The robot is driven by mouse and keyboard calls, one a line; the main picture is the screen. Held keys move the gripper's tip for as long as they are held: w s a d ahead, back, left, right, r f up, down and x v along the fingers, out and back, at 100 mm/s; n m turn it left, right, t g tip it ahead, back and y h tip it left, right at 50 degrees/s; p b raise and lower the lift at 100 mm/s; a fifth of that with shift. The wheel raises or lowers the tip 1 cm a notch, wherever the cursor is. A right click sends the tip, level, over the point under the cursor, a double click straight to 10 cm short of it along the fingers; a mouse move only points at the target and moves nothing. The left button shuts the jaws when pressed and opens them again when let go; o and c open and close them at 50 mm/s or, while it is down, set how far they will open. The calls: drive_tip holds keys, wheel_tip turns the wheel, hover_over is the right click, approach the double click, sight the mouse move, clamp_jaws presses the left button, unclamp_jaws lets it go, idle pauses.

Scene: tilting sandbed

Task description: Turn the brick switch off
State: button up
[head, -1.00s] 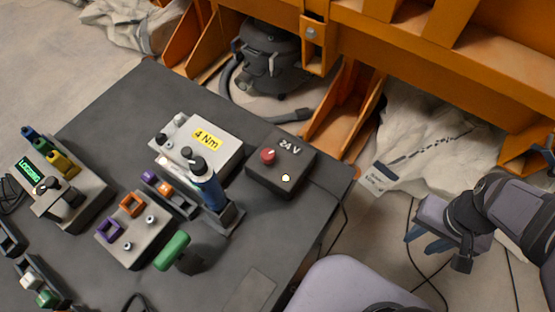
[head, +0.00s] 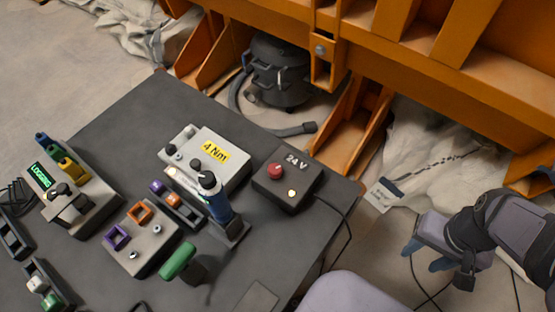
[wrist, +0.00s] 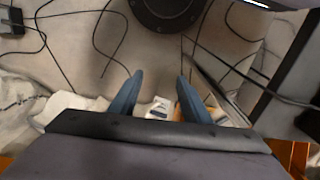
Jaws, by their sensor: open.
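The dark power brick (head: 287,182), labelled "24 V", sits near the right edge of the dark table in the head view. It has a red knob (head: 275,171) on top and a small lit yellowish lamp (head: 292,193) beside it. A cable runs from its right side over the table edge. My gripper (head: 427,258) is open and empty, off the table to the right of the brick. In the wrist view its two blue fingers (wrist: 160,80) are apart, with floor and cables beyond them. The brick does not show in the wrist view.
Left of the brick stand a grey "4 Nm" box (head: 212,155) and an upright blue-and-black tool (head: 213,199). A green-handled thing (head: 178,262) and a "LOGGING" box (head: 75,205) are further left. Orange steelwork (head: 440,60) rises behind. A rounded pale shape (head: 355,290) is in front.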

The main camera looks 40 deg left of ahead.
drive_tip(key=s+a+r+n+g+p, duration=0.2)
drive_tip(key=s+a+r+n+p, duration=0.15)
drive_tip(key=a+r+p, duration=0.45)
drive_tip(key=m+g+y+p, duration=0.1)
drive_tip(key=m+y+p, duration=0.1)
drive_tip(key=m+p, duration=0.45)
approach(277, 168)
drive_tip(key=d+f+p, duration=0.1)
drive_tip(key=w+d+f+n, duration=0.1)
drive_tip(key=shift+f+n+p, duration=0.25)
drive_tip(key=shift+n+p, duration=0.05)
drive_tip(key=shift+p, duration=0.05)
drive_tip(key=m, duration=0.2)
drive_tip(key=a+r+m, duration=0.1)
drive_tip(key=m, duration=0.1)
drive_tip(key=s+m, duration=0.1)
drive_tip(key=m, duration=0.1)
drive_tip(key=shift+a+r+m+g+y, duration=0.2)
drive_tip(key=shift+a+m+g+y, duration=0.1)
drive_tip(key=shift+a+m+y, duration=0.1)
drive_tip(key=shift+p+x, duration=0.4)
drive_tip(key=shift+x, duration=3.25)
drive_tip(key=shift+d, duration=0.1)
